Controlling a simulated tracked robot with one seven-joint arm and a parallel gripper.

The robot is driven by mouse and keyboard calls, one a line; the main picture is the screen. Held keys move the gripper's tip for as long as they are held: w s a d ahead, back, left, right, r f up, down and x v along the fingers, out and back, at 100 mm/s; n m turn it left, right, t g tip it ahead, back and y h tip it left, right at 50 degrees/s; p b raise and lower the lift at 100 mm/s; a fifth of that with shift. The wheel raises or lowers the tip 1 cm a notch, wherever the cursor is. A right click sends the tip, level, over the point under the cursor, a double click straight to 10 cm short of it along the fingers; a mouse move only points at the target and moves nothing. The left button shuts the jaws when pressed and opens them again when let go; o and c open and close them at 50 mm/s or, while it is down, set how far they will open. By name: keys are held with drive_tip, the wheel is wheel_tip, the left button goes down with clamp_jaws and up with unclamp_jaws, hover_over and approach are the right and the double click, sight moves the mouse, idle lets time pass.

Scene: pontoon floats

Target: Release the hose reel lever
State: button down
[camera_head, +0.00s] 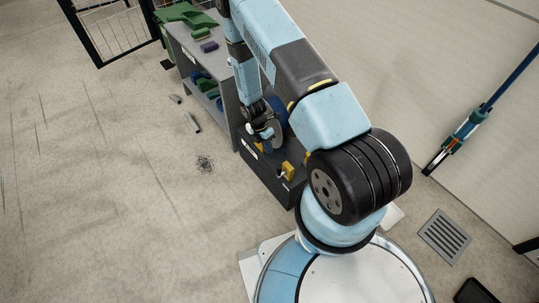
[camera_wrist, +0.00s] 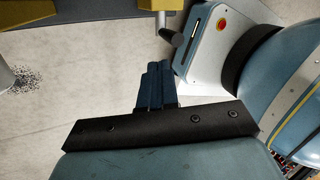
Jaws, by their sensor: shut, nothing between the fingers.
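My gripper (camera_wrist: 157,67) is in the wrist view, its dark blue fingers shut together with nothing between them. A dark handle with a rounded end (camera_wrist: 172,37), which looks like the lever, lies just beyond the fingertips and to their right. I cannot tell whether they touch. A yellow part (camera_wrist: 175,4) shows above it at the top edge. In the head view a dark low unit (camera_head: 262,178) carries a yellow piece (camera_head: 288,168) on its right side. My arm's end hangs over this unit and hides part of it. The reel itself is not clearly visible.
A grey shelf bench (camera_head: 190,45) with green trays stands behind the unit. Small pieces (camera_head: 192,122) and dark specks (camera_head: 205,164) lie on the floor. A floor grate (camera_head: 444,237) and a blue pole (camera_head: 510,78) are on the right. The left floor is mostly open.

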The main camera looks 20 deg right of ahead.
drive_tip(key=x, duration=0.9)
